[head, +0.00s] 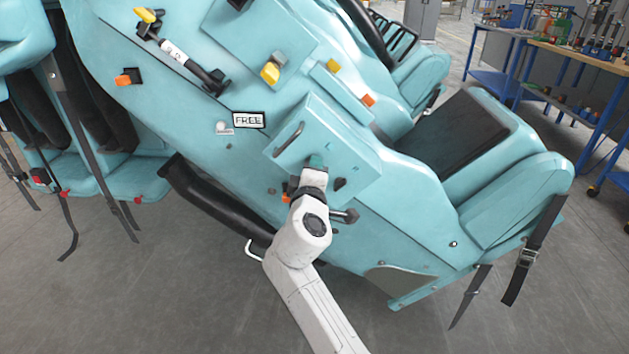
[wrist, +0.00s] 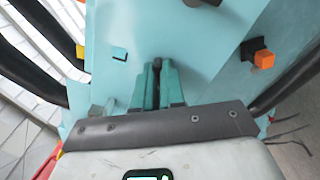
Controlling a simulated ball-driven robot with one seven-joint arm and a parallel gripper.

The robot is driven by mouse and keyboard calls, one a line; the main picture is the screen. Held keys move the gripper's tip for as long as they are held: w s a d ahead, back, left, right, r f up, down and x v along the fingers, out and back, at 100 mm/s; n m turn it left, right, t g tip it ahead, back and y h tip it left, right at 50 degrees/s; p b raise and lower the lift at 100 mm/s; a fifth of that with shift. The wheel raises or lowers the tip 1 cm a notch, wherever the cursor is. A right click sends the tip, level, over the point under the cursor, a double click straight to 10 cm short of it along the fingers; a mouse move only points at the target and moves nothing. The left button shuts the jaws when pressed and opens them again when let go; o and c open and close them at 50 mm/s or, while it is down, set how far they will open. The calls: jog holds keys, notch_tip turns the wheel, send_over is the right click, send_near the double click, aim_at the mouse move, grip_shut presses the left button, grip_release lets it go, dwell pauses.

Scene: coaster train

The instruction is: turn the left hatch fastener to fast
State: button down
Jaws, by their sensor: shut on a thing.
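The hatch (head: 312,118) is a raised teal panel on the teal coaster car's side, with a dark curved handle (head: 288,140) at its left. My gripper (head: 317,161) is at the hatch's lower part, with its teal fingers closed. In the wrist view, my gripper (wrist: 157,84) is shut on a narrow dark piece (wrist: 157,64), which looks like the left hatch fastener. The fingers hide most of it, so its turn angle cannot be read. Another dark knob (head: 340,183) sits to the right of my gripper in the head view.
A "FREE" label (head: 249,120) is left of the hatch. Yellow (head: 270,72) and orange (head: 130,77) knobs stick out from the car. A black padded bar (head: 215,205) lies left of my arm. Seats (head: 465,135) and blue workbenches (head: 590,60) are at the right.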

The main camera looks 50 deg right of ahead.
jog(key=shift+f+m+b, duration=0.15)
jog(key=shift+m+b, duration=1.2)
jog(key=shift+m, duration=0.1)
jog(key=shift+f+m+b, duration=0.1)
jog(key=shift+m+b, duration=1.2)
jog(key=shift+m, duration=0.15)
jog(key=c, duration=1.2)
grip_release()
jog(key=shift+r, duration=0.1)
jog(key=p+v, duration=0.1)
jog(key=v, duration=0.9)
jog(key=shift+s+a, duration=0.15)
jog(key=shift+a, duration=0.25)
